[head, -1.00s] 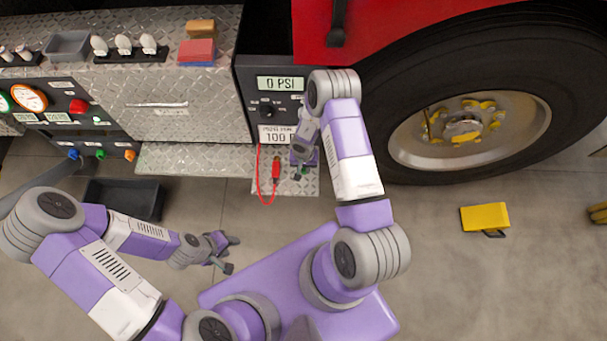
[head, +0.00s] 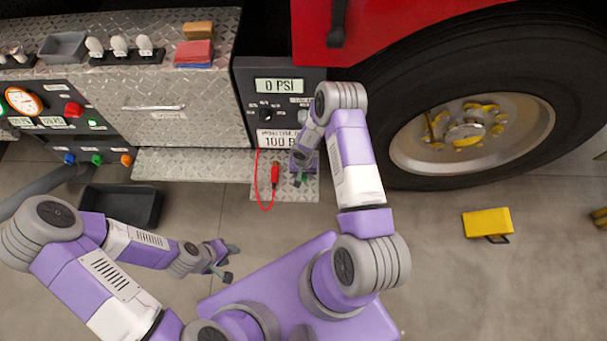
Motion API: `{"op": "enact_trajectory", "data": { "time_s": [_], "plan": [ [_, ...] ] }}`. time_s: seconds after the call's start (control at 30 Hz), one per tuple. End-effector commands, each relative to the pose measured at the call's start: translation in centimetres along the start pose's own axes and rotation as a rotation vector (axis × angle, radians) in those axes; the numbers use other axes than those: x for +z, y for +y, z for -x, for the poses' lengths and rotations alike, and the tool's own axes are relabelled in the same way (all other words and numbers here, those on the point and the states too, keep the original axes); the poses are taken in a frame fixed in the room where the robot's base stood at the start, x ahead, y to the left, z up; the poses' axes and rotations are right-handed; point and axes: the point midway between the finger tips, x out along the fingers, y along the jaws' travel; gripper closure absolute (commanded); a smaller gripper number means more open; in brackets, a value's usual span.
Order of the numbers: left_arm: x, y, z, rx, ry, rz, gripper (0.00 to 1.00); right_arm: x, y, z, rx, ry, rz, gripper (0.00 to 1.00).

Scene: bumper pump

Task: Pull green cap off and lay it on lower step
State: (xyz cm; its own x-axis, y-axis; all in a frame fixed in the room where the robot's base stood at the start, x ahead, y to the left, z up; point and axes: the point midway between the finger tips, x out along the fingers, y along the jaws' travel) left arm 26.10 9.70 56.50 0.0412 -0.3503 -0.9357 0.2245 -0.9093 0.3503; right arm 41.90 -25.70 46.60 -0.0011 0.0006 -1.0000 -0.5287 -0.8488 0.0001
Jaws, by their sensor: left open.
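The green cap (head: 97,159) sits on the front panel at the left, between a blue cap (head: 69,158) and an orange cap (head: 126,160). The lower step (head: 190,165) is a bare diamond-plate ledge to the right of the caps. My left gripper (head: 231,263) is open and empty over the floor, below and to the right of the step, well apart from the green cap. My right gripper (head: 303,167) is over the small plate below the gauge box. A small green piece shows at its tips; its fingers are too small to read.
A black bin (head: 122,204) stands on the floor below the caps. A red plug (head: 275,175) with a red cord hangs near my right gripper. A gauge box (head: 279,86) reads 0 PSI. A yellow wedge (head: 487,222) lies by the wheel.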

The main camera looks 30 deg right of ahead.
Motion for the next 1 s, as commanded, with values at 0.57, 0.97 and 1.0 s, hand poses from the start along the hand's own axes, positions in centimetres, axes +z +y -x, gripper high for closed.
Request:
{"op": "enact_trajectory", "data": {
  "time_s": [0.57, 0.97, 1.0],
  "plan": [
    [0.1, 0.7, 1.8, 0.000, 0.000, 0.000, 0.57, 0.0, 0.0, 3.8, -0.002, 0.001, -0.002, 0.47],
    [0.1, 1.2, 3.3, 0.000, 0.000, 0.000, 0.57, 0.0, 0.0, 7.6, 0.000, 0.000, -0.001, 0.47],
    [0.1, 1.2, 3.3, 0.000, 0.000, 0.000, 0.57, 0.0, 0.0, 7.6, 0.000, 0.000, 0.000, 0.47]
  ]
}}
